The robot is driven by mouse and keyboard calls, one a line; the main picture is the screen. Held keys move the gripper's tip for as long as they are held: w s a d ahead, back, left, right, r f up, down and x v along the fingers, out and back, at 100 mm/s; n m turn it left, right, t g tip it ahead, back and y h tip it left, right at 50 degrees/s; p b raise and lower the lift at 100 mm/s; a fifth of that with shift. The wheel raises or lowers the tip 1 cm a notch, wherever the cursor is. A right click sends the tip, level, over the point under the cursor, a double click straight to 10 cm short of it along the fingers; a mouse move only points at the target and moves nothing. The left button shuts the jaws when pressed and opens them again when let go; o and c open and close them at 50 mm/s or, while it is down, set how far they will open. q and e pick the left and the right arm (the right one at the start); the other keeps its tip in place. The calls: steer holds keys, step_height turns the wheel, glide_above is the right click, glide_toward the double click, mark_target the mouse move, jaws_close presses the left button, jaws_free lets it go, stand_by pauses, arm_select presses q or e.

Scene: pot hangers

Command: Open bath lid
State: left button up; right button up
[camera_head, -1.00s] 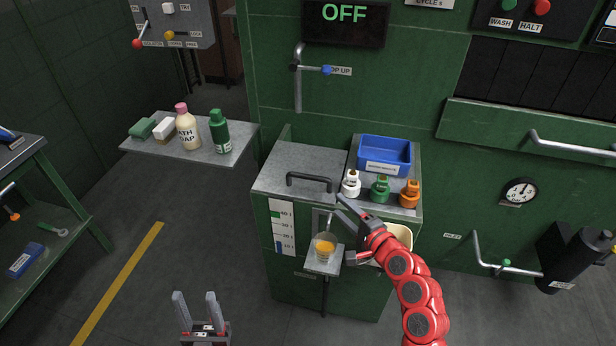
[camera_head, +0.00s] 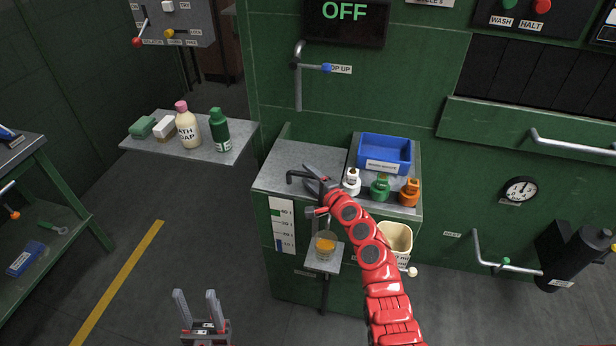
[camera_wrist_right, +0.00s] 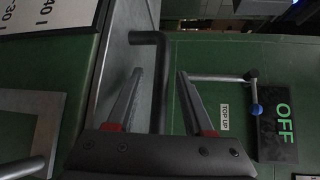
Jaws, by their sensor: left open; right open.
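The bath lid (camera_head: 285,161) is a flat grey metal plate on top of a green cabinet and lies closed. Its black bar handle (camera_head: 296,174) is near the front edge, and my right gripper covers its right part. My right gripper (camera_head: 315,182) is open at the handle's right end. In the right wrist view the handle (camera_wrist_right: 160,85) lies between the two spread fingers (camera_wrist_right: 158,88) of my right gripper, with no finger clearly closed on it. My left gripper (camera_head: 195,298) is open and empty, low in the head view, away from the cabinet.
A small shelf with a cup (camera_head: 325,243) juts out in front. A top-up tap (camera_head: 299,75) is on the wall behind. A cream container (camera_head: 396,238) hangs at the front right.

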steer(key=shift+w+a, duration=0.15)
steer(key=shift+w, duration=0.15)
jaws_close()
stand_by(1.3)
